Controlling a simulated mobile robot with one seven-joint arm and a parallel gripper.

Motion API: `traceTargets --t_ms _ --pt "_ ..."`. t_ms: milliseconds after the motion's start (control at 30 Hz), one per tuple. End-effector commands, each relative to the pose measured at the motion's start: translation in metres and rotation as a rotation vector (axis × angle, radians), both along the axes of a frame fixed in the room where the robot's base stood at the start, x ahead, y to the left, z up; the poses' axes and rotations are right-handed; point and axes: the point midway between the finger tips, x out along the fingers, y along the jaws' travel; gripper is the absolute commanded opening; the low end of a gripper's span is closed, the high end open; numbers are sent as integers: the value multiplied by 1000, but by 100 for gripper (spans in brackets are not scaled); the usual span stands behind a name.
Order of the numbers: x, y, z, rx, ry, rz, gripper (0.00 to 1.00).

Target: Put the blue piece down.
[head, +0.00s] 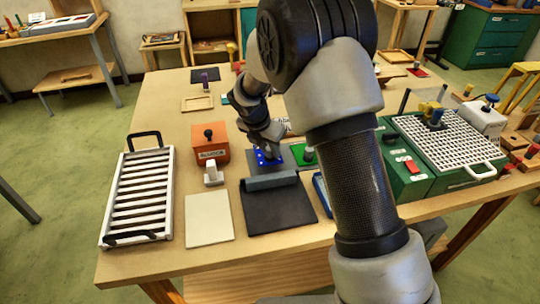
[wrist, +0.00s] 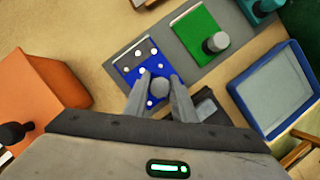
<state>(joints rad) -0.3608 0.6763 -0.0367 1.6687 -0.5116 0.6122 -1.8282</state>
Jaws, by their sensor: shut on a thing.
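The blue piece (wrist: 135,66) is a flat blue plate with white dots and a grey knob. My gripper (wrist: 158,92) is shut on its knob; one finger stands on each side. In the head view the blue piece (head: 264,159) shows below my gripper (head: 268,148), partly hidden by it. The piece is at the left end of a grey board (wrist: 172,62), beside a green piece (wrist: 196,34) with a grey knob. I cannot tell whether the blue piece touches the board or is just above it.
An orange box (head: 210,137) with a black knob stands left of my gripper. A black tray (head: 280,215) with a grey bar lies in front, beside a cream tile (head: 208,222). A white slatted rack (head: 140,190) is further left. A blue-rimmed tray (wrist: 245,98) lies to the right.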

Motion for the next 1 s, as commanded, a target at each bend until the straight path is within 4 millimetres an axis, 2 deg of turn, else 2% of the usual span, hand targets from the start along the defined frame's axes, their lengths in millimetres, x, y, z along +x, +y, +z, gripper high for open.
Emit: traceTargets --t_ms 100,167,500,533,600,867,1000 --pt "-1 -1 -20 -3 3 -2 4" --pt "-1 0 -25 -2 2 -1 4" --pt "0 0 -29 0 1 -1 4" --pt "0 -1 -28 -1 2 -2 29" --pt "0 -1 -28 -1 2 -2 41" --pt "0 -1 -27 -1 2 -2 43" --pt "-1 0 -21 0 0 -2 43"
